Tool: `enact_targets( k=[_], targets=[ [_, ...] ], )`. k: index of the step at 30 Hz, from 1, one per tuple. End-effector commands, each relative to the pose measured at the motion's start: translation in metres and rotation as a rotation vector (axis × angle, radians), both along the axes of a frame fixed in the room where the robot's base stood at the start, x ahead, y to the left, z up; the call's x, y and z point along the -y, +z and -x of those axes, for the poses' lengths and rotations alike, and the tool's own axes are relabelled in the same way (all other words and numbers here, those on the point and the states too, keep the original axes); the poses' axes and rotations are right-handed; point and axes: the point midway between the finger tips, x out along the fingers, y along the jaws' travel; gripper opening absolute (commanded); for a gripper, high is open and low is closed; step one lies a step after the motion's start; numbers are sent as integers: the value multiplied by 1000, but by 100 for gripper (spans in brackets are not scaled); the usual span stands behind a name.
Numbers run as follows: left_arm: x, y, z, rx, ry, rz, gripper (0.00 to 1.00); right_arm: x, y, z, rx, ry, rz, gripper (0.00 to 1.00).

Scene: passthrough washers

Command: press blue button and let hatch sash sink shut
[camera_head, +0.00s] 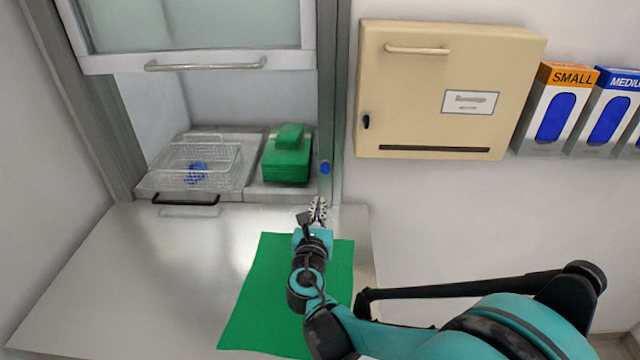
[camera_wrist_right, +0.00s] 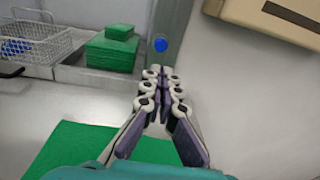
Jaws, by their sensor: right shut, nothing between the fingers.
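The blue button (camera_head: 325,168) is on the grey right post of the hatch frame. It also shows in the right wrist view (camera_wrist_right: 160,45), just beyond the fingertips. The hatch sash (camera_head: 200,58), a framed pane with a bar handle, is raised, and the opening below it is clear of the sash. My right gripper (camera_head: 318,203) is shut and empty, below the button and apart from it in the head view. In the right wrist view its fingertips (camera_wrist_right: 161,72) point toward the button; whether they touch it is not shown. My left gripper is not in view.
In the hatch stand a wire basket (camera_head: 225,160) with a blue item and a stack of green cloths (camera_head: 285,165). A green mat (camera_head: 260,310) lies on the white counter (camera_head: 120,270). A beige wall cabinet (camera_head: 420,80) and glove boxes (camera_head: 556,115) are at right.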

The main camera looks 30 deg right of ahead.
Motion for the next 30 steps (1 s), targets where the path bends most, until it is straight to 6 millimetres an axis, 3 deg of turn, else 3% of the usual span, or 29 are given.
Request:
enact_targets(
  k=[5,18,24,30],
  targets=[
    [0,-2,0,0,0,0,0,15,-2,-20,0,-3,-1,0],
    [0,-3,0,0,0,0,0,66,-7,-92,0,-2,-2,0],
    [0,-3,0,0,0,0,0,77,-8,-108,0,-1,-1,0],
    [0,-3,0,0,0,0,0,79,-8,-112,0,0,-1,0]
  ],
)
